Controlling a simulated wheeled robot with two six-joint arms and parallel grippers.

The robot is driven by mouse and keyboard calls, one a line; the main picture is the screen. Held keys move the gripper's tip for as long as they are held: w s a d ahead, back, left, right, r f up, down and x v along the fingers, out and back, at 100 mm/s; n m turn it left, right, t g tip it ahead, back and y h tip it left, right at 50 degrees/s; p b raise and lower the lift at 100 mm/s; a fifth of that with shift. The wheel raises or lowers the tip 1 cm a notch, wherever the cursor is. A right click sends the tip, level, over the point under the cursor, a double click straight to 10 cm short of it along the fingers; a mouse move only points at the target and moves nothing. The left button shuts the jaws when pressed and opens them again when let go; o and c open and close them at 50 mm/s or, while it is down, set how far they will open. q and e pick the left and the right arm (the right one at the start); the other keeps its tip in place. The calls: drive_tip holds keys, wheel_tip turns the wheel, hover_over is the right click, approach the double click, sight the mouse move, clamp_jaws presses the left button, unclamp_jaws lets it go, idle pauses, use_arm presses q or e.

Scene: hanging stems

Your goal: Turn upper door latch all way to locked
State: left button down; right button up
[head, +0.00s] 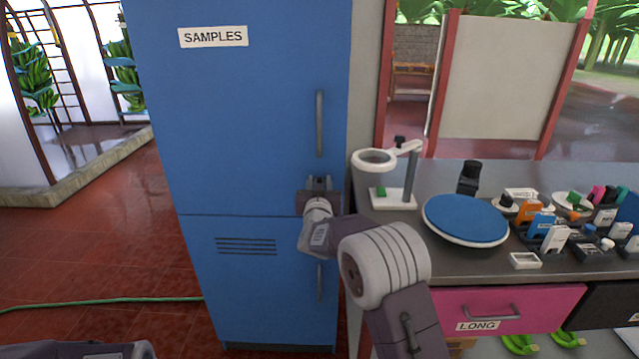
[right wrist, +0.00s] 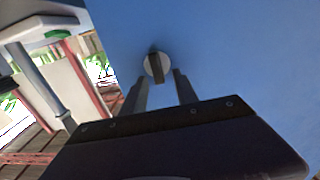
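The upper door latch is a small pale disc with a dark raised bar (right wrist: 156,67) on the blue door, seen in the right wrist view. The bar stands nearly upright in that picture. My right gripper (right wrist: 159,77) is open, with one finger to each side of the latch and a visible gap to the bar. In the head view my right gripper (head: 319,184) is at the right edge of the upper blue door (head: 245,120), below its long handle, and hides the latch. My left gripper is out of view; only part of my left arm shows at the bottom left.
The upper door has a grey vertical handle (head: 319,123); a lower handle (head: 319,283) is partly behind my arm. To the right, a counter (head: 440,265) holds a ring stand (head: 410,175), a blue round plate (head: 465,219) and several small items. Floor left of the cabinet is open, with a green hose (head: 100,304).

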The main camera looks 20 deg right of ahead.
clamp_jaws()
drive_tip(key=m+b, duration=0.2)
drive_tip(key=m, duration=0.1)
drive_tip(key=d+m+b, duration=0.1)
drive_tip(key=m+b, duration=0.2)
drive_tip(key=f+m+b, duration=0.1)
drive_tip(key=m+b, duration=0.2)
drive_tip(key=shift+s+d, duration=0.2)
drive_tip(key=shift+s+d+f+m+b, duration=0.1)
drive_tip(key=shift+f+m+b, duration=0.1)
drive_tip(key=shift+m+b, duration=1.05)
drive_tip(key=shift+w+d+f+m+b, duration=0.15)
drive_tip(key=shift+m+b, duration=0.65)
drive_tip(key=shift+m, duration=0.9)
drive_tip(key=shift+s+f+m+b, duration=0.2)
drive_tip(key=shift+m+b, duration=0.85)
drive_tip(key=shift+m, duration=0.4)
